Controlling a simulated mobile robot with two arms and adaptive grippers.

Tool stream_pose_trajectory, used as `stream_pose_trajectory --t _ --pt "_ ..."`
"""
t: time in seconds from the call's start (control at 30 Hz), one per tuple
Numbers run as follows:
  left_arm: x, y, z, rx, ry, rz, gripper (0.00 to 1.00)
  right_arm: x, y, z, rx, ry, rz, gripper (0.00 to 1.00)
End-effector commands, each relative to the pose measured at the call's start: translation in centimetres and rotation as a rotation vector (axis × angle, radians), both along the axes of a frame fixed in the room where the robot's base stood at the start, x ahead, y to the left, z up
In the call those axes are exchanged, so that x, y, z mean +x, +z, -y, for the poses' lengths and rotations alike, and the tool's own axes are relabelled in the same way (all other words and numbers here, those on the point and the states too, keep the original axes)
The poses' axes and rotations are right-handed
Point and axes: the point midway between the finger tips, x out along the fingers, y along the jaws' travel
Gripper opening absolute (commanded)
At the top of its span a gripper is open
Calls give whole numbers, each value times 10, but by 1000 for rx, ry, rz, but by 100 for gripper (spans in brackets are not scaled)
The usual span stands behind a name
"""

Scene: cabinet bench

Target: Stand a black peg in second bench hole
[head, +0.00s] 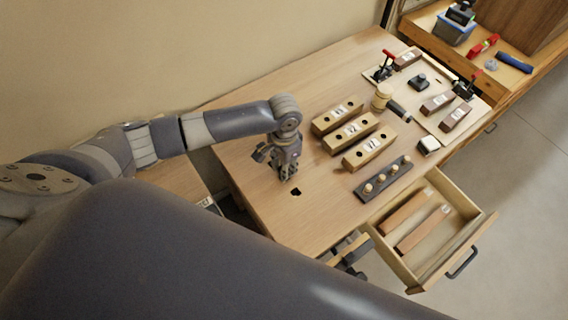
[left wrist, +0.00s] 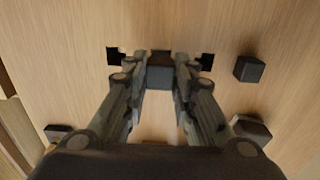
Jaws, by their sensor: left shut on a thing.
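My left gripper (head: 292,176) is low over the near part of the wooden bench top (head: 255,165), fingers pointing down. In the left wrist view its fingers (left wrist: 160,78) are shut on a dark square-topped peg (left wrist: 159,79). I cannot tell whether the peg's lower end is inside a hole. A dark hole (head: 296,191) shows beside the fingertips in the head view. Another black peg (left wrist: 249,68) stands on the right in the left wrist view, apart from the fingers. Dark patches flank the fingertips; holes or finger parts, I cannot tell. My right gripper is out of view.
Three numbered wooden blocks (head: 352,131) and a dark rack with round knobs (head: 383,178) stand to the right. A mallet (head: 382,97) lies behind them. An open drawer (head: 455,199) with two wooden pieces juts from the front.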

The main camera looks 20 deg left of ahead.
Motion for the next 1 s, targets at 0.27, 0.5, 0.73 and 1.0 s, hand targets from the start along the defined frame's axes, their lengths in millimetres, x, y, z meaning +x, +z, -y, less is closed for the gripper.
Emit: stream_pose_trajectory --t 0.27,0.5,0.73,1.0 --pt "0 -3 0 -1 1 1 0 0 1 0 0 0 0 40" --pt "0 -3 0 0 1 1 0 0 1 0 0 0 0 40" --pt "0 -6 0 1 2 1 0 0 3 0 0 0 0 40" --pt "1 -10 -1 0 1 1 0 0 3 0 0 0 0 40"
